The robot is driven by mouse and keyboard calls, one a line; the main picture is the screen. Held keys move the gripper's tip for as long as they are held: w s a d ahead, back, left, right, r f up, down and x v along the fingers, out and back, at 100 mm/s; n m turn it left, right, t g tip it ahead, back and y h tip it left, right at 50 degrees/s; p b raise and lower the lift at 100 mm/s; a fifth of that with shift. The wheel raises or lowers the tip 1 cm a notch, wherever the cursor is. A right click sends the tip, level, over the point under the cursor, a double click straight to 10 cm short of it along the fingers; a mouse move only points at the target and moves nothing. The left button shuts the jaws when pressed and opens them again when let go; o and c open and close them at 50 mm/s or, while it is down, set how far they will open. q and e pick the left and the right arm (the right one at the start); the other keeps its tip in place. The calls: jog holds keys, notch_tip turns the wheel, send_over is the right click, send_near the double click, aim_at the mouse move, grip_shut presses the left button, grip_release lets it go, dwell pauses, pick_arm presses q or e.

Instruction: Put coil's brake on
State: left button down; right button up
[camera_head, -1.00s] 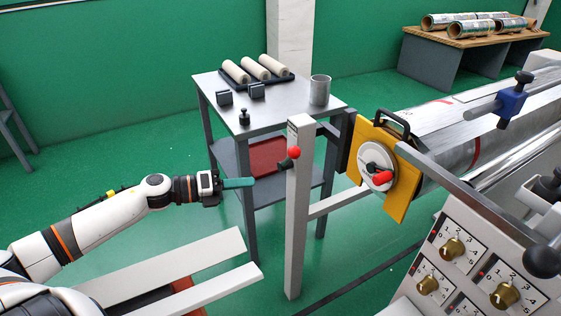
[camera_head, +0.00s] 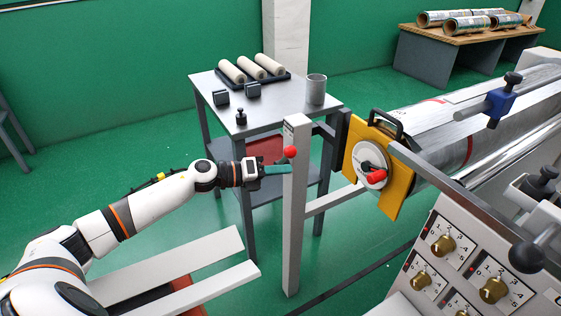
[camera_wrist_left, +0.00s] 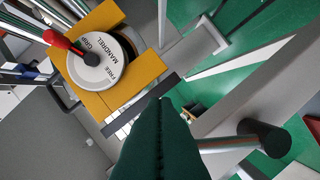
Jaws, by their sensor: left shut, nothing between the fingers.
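A grey post (camera_head: 295,230) stands before the coil and bears a short lever with a red ball (camera_head: 290,152) near its top. My left gripper (camera_head: 278,169) has shut green fingers with nothing between them. Its tips are beside the post, just below the red ball; I cannot tell whether they touch. In the left wrist view the green fingers (camera_wrist_left: 162,115) point toward the post, near a metal rod with a black end (camera_wrist_left: 264,137). The silver coil (camera_head: 440,153) lies behind a yellow plate (camera_head: 398,203) with a white mandrel dial (camera_head: 366,158) and red-tipped handle. My right gripper is out of view.
A grey side table (camera_head: 282,112) behind the post holds rollers, small blocks and a metal cup (camera_head: 316,89). A control panel (camera_head: 440,222) with several knobs is at lower right. Pale rails (camera_head: 190,283) lie below my left arm. Wrapped rolls (camera_head: 468,22) rest on a far bench.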

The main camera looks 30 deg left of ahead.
pick_arm(q)
jog(key=shift+w+a+r, duration=0.25)
jog(key=shift+w+r, duration=0.15)
jog(key=shift+w, duration=0.1)
jog(key=shift+w+a+r+n, duration=0.15)
jog(key=shift+a+r+n, duration=0.1)
jog(key=shift+n, duration=0.05)
